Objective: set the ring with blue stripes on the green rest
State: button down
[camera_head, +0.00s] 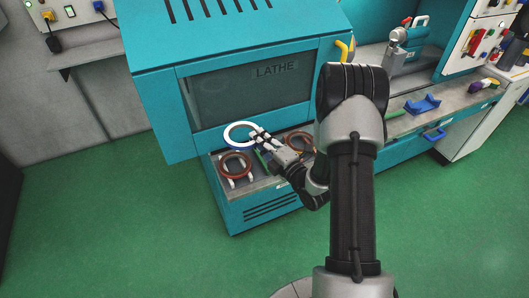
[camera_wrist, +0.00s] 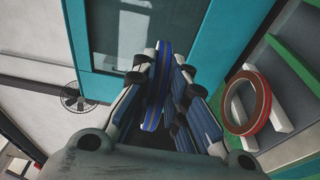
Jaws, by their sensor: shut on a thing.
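My gripper (camera_head: 257,138) is shut on the ring with blue stripes and holds it above the shelf in front of the lathe. In the head view this ring (camera_head: 227,135) shows a pale, almost white face. In the wrist view the ring (camera_wrist: 153,104) is edge-on between the fingers, with blue bands on its rim. The green rest (camera_head: 262,160) is partly hidden by my gripper and the ring beside it. Green parts of it (camera_wrist: 292,58) show at the right of the wrist view.
A red-brown ring (camera_head: 223,171) sits on a white rest, below the held ring in the head view; it shows in the wrist view (camera_wrist: 231,119). Another brown ring (camera_head: 293,136) lies to the right, partly behind my arm. The lathe front (camera_head: 160,115) rises close behind.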

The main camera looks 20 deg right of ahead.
jog(key=w+d+r+m+h+p, duration=0.2)
jog(key=w+d+r+h, duration=0.1)
jog(key=w+d+r, duration=0.35)
jog(key=shift+t, duration=0.3)
jog(key=shift+s+d+f+b, duration=0.1)
jog(key=shift+f+b, duration=0.8)
jog(key=shift+f, duration=2.55)
jog(key=shift+s+d+f+b, duration=0.15)
jog(key=shift+f+b, duration=0.8)
jog(key=shift+f, duration=2.5)
jog(key=shift+s+d+f+b, duration=0.1)
jog(key=shift+f+b, duration=0.8)
jog(key=shift+f, duration=2.55)
jog(key=shift+f+b, duration=0.4)
jog(key=shift+b, duration=0.1)
jog(key=c, duration=1.9)
grip_release()
